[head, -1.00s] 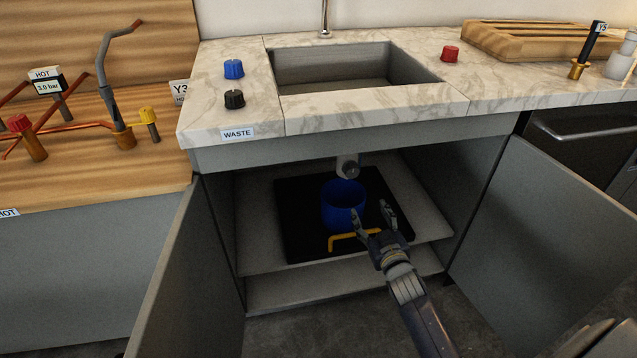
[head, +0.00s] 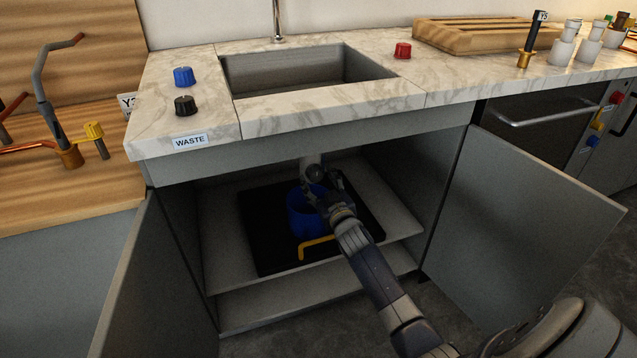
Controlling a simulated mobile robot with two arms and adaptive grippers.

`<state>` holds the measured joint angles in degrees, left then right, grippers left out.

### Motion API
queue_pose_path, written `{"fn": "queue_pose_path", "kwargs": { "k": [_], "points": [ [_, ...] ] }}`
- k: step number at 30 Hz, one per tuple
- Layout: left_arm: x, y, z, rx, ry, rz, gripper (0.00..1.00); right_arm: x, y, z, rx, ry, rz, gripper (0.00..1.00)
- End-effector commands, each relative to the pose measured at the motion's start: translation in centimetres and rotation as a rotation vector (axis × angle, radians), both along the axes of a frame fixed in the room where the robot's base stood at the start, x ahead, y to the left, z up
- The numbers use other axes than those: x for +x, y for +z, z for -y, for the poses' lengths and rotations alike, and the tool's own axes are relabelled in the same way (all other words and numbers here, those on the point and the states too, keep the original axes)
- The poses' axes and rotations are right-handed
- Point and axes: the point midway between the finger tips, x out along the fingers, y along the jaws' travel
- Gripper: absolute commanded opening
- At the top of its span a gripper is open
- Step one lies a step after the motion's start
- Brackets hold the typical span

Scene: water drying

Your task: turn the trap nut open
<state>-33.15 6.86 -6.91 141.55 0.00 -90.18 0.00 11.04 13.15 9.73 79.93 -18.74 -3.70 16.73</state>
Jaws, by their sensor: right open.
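The trap (head: 309,161) is a grey pipe hanging under the sink inside the open cabinet. Its round dark nut (head: 315,173) is at the lower end, facing the front. My right gripper (head: 323,186) is open at the nut, with one finger to the left of it and one to the right. I cannot tell whether the fingers touch it. A blue bucket (head: 298,218) stands below the trap, partly hidden by my right gripper and forearm. My left gripper is not in view.
The bucket stands on a black mat (head: 260,235), with a yellow bent bar (head: 316,246) in front. Open cabinet doors flank the space on the left (head: 130,290) and right (head: 510,230). The counter's front edge (head: 330,112) overhangs it.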

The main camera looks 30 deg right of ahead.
Motion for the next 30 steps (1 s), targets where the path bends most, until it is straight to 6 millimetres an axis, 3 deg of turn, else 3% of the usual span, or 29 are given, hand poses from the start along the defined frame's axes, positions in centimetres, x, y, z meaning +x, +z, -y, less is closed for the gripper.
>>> {"fn": "queue_pose_path", "kwargs": {
  "k": [12, 18, 30],
  "points": [
    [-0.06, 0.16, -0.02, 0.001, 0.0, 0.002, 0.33, 0.66, 0.05, 0.18, -0.001, 0.0, 0.0, 0.56],
    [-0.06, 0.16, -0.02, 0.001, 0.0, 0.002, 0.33, 0.65, 0.04, 0.18, -0.001, 0.0, 0.0, 0.12],
    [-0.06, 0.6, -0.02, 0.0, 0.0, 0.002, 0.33, 0.65, 0.15, 0.16, 0.039, 0.0, 0.009, 0.12]
  ]
}}
